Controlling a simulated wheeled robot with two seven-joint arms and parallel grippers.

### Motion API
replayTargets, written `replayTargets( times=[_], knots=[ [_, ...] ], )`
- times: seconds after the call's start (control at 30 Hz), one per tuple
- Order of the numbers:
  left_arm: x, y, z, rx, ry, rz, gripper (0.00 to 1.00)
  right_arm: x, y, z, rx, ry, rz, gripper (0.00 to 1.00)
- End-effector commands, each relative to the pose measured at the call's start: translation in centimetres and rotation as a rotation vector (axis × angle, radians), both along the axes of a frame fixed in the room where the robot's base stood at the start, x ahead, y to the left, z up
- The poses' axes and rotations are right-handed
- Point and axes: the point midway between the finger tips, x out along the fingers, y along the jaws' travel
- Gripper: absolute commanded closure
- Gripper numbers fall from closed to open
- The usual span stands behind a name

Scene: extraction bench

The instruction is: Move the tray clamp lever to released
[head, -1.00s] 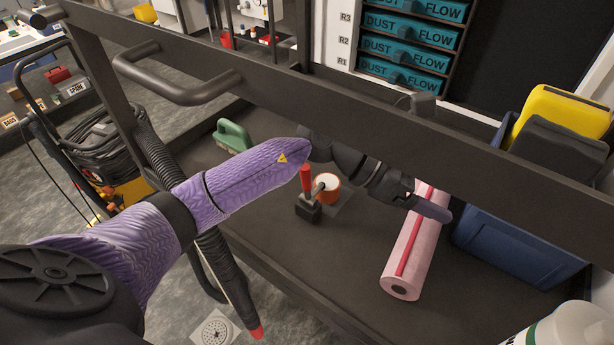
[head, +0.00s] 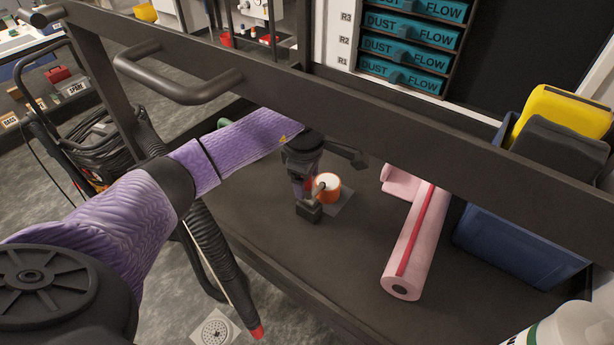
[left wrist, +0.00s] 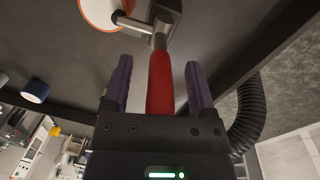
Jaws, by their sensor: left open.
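The tray clamp (head: 309,212) stands on the dark tray (head: 270,225), with its metal arm reaching to an orange and white roll (head: 328,188). Its red lever stands roughly upright and is mostly hidden behind my gripper in the head view. In the left wrist view the red lever (left wrist: 160,82) lies between the two purple fingers of my left gripper (left wrist: 159,85). The fingers are open, with a gap on each side of the lever. The roll also shows at the top of the left wrist view (left wrist: 102,12). My right gripper is not in view.
A dark rail (head: 400,140) with a handle crosses above the tray. Pink rolls (head: 413,245) lie to the right, beside a blue bin (head: 510,250). A black hose (head: 212,260) hangs at the front left edge. The tray between clamp and pink rolls is clear.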

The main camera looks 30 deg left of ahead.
Motion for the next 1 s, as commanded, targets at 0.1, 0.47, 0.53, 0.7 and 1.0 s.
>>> replayTargets(
  times=[0.1,0.47,0.53,0.7,1.0],
  knots=[
    [0.01,-0.02,0.03,-0.001,0.000,0.000,0.27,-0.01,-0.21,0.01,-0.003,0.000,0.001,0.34],
    [0.01,-0.03,0.06,-0.001,0.000,0.000,0.97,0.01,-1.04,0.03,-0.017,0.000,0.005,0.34],
    [0.01,-0.04,0.07,-0.001,0.000,0.000,1.00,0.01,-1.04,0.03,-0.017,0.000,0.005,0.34],
    [0.01,-0.04,0.08,-0.002,0.000,0.000,1.00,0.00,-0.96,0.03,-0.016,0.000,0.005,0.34],
    [0.02,-0.05,0.09,-0.002,-0.001,0.000,1.00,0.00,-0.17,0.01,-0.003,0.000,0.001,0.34]
  ],
)
